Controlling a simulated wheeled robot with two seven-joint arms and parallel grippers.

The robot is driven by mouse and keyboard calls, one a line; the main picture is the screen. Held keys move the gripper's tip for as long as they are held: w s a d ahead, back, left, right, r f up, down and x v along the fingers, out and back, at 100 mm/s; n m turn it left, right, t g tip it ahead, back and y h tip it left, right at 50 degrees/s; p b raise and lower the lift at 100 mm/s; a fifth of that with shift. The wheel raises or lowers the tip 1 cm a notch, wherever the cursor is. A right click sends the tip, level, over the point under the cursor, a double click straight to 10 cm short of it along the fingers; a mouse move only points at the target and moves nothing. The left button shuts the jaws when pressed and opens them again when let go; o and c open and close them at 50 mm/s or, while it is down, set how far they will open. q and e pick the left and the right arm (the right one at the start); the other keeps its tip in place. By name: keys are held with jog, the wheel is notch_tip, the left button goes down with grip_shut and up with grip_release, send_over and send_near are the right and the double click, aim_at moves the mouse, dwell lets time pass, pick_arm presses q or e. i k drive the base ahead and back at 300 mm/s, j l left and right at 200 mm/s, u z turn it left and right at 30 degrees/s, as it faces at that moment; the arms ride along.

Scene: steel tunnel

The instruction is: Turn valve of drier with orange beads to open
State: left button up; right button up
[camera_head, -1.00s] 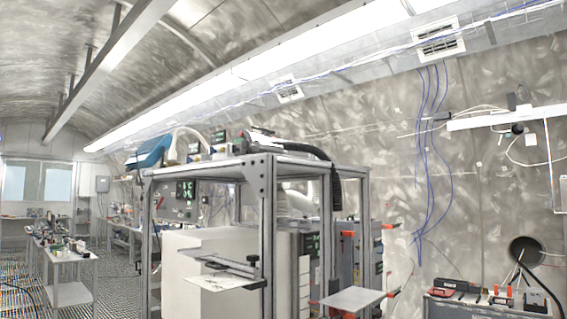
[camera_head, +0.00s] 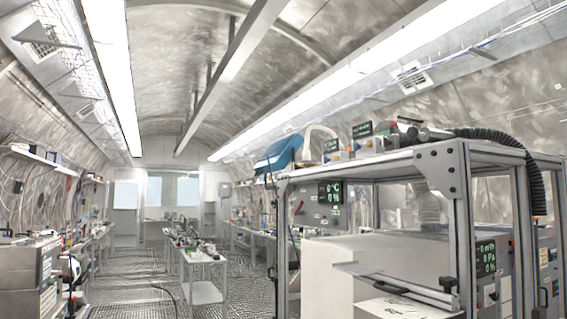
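No drier with orange beads and no valve can be made out in the head view. Neither of my grippers shows in the head view.
A metal-framed rig (camera_head: 465,235) with digital displays, a white box and a black corrugated hose stands close on the right. A narrow table (camera_head: 199,258) with small items stands mid-room. Cluttered benches line the left wall. Grated floor (camera_head: 140,297) is open left of the narrow table.

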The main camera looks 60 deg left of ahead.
aim_at(325, 159)
jog(key=j+u, duration=0.15)
jog(key=j, duration=0.25)
jog(key=i+j+u, duration=0.2)
jog(key=j, duration=0.15)
jog(key=j+u, duration=0.15)
jog(key=j, duration=0.25)
jog(key=i+j+u, duration=0.15)
jog(key=j, duration=0.25)
jog(key=j+u, duration=0.15)
jog(key=j, duration=0.2)
jog(key=i+j, duration=0.15)
jog(key=j, duration=0.15)
jog(key=i+j, duration=0.1)
jog(key=j, duration=0.2)
jog(key=i+j, duration=0.15)
jog(key=j+u, duration=0.05)
jog(key=j, duration=0.05)
